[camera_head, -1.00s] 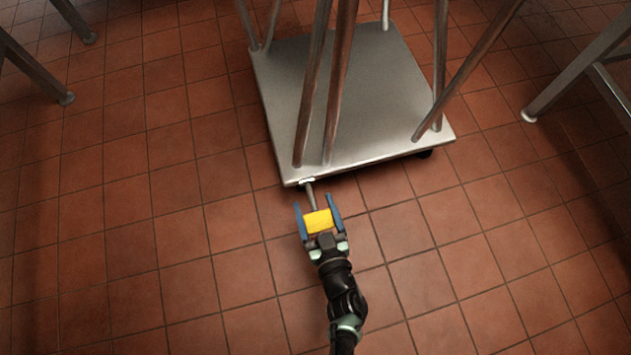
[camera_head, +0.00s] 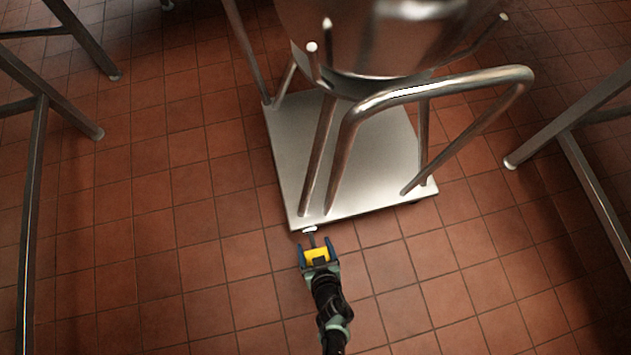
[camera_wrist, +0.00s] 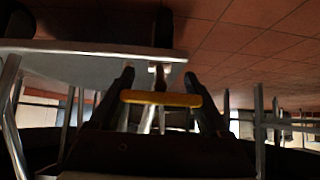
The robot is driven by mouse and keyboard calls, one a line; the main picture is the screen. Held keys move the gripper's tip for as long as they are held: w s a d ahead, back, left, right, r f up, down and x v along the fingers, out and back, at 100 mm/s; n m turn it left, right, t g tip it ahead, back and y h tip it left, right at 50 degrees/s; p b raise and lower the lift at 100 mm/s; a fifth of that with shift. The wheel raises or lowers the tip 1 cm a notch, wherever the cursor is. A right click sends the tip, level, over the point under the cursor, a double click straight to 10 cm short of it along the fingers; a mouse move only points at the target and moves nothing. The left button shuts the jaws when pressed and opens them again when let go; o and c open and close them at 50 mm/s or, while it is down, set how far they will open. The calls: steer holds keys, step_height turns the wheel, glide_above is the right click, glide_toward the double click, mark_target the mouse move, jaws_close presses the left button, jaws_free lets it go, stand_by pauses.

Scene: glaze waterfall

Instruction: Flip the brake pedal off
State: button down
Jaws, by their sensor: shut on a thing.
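The brake pedal is a yellow bar (camera_head: 317,257) on a short grey stem at the front-left corner of the steel wheeled cart (camera_head: 385,155). In the wrist view the yellow pedal (camera_wrist: 162,98) spans between my dark fingers (camera_wrist: 160,78). The stem runs to a pale bracket (camera_head: 309,230) at the cart's edge. The caster behind the pedal is hidden in the head view.
Metal table legs stand at left (camera_head: 75,115) and right (camera_head: 560,140). The tiled floor (camera_head: 170,270) around my arm is clear.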

steer(key=shift+w+r+g+p, duration=0.15)
steer(key=shift+g+p, duration=0.25)
steer(key=shift+p, duration=0.25)
jaws_free()
steer(key=p+v, duration=0.8)
steer(key=v, duration=0.5)
steer(key=shift+a, duration=0.2)
